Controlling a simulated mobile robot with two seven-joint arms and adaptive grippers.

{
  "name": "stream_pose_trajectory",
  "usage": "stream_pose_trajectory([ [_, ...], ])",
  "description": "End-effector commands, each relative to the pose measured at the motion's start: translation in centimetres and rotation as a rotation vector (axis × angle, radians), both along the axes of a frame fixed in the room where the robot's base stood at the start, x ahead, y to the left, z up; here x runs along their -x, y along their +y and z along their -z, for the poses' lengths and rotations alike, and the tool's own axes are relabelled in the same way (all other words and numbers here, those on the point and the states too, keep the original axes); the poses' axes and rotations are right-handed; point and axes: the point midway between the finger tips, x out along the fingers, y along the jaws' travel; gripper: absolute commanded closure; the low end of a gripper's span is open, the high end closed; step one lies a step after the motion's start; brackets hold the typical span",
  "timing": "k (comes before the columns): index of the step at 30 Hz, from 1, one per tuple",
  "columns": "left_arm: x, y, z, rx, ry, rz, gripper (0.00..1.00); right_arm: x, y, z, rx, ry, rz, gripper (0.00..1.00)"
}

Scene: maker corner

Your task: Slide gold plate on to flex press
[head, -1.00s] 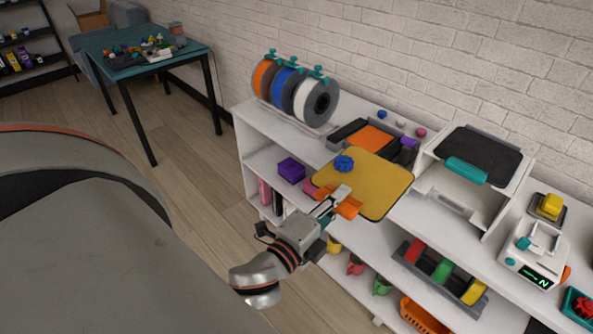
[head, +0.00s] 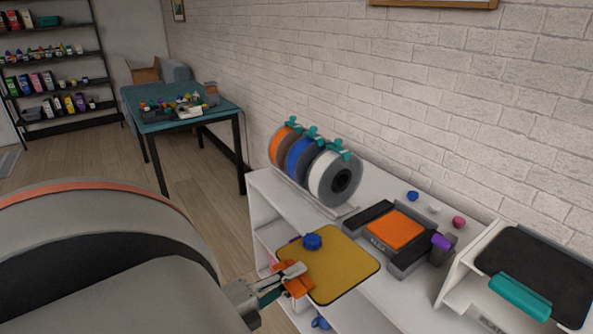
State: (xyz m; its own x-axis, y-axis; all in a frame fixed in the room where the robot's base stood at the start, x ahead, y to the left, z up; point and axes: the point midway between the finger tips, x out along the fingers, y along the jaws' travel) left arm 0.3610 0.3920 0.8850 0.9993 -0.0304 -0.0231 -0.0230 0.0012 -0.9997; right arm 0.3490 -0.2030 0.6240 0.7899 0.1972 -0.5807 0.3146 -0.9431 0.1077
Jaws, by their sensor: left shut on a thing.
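The gold plate (head: 345,266) is a flat yellow sheet with a dark edge and an orange tab (head: 296,284). A small blue faceted piece (head: 312,241) sits on its far left part. My left gripper (head: 289,276) is shut on the orange tab and holds the plate out at the front of the white shelf. The flex press (head: 391,238), a dark frame with an orange square bed and a purple part (head: 442,242) on its right, stands on the shelf top, right of and behind the plate. My right gripper is not in view.
A rack with orange, blue and white filament spools (head: 336,178) stands on the shelf left of the press. A white machine with a black top and teal handle (head: 519,297) stands to the right. Small blue, white and pink pieces (head: 459,222) lie behind the press.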

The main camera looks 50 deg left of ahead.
Motion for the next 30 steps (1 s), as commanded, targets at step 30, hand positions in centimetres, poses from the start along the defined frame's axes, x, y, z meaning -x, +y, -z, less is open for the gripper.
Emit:
stream_pose_trajectory([
  [30,-7.5,-0.6,-0.2,-0.001,-0.003,0.001,1.00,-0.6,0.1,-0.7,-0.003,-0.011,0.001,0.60],
])
